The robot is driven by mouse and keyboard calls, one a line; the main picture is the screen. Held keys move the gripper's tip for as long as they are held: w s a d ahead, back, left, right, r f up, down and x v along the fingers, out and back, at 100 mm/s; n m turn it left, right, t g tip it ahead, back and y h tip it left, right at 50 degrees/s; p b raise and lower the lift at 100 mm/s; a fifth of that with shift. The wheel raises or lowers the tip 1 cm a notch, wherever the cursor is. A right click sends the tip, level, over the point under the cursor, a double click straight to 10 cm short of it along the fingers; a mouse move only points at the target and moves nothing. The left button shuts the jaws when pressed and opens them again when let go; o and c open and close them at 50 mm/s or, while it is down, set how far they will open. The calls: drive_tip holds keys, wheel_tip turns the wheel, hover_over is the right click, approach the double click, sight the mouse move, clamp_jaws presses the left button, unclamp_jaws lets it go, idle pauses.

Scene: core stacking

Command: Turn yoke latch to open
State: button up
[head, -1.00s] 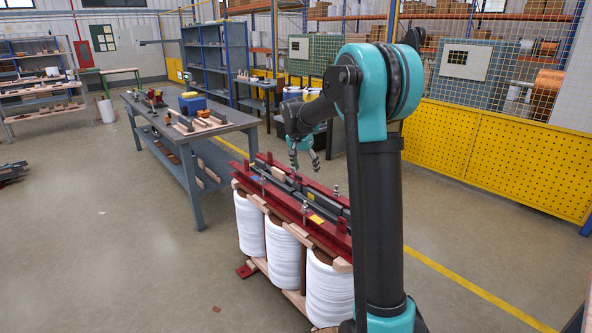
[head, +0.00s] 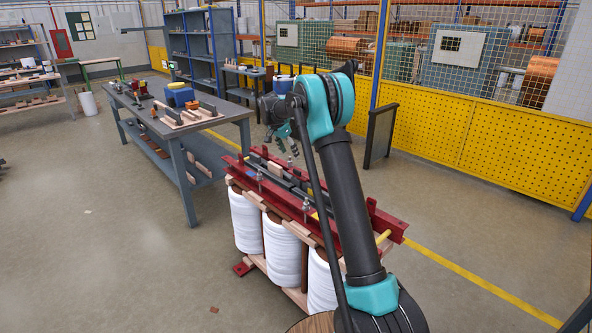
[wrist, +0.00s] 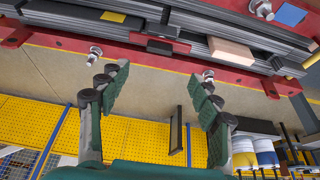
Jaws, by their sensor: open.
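The core assembly has red clamp beams (head: 313,217) along its top, with dark laminated yoke bars between them. In the wrist view the red beam (wrist: 228,62) and dark yoke bars (wrist: 120,22) cross the top of the picture. A small dark and red block (wrist: 160,40) sits on the beam edge; I cannot tell whether it is the yoke latch. A yellow rod end (head: 383,237) sticks out at the near right end. My gripper (head: 287,145) is above the far side of the core. Its fingers (wrist: 160,75) are apart and empty.
White coils (head: 283,250) stand under the beams. Bolts with nuts (wrist: 95,55) stand near my fingers. A grey workbench (head: 172,125) is on the left. A dark upright panel (head: 379,136) and yellow mesh fence (head: 460,140) are behind.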

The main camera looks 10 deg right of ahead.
sight(296, 171)
drive_tip(key=x, duration=1.1)
drive_tip(key=shift+s, duration=0.1)
drive_tip(key=c, duration=1.2)
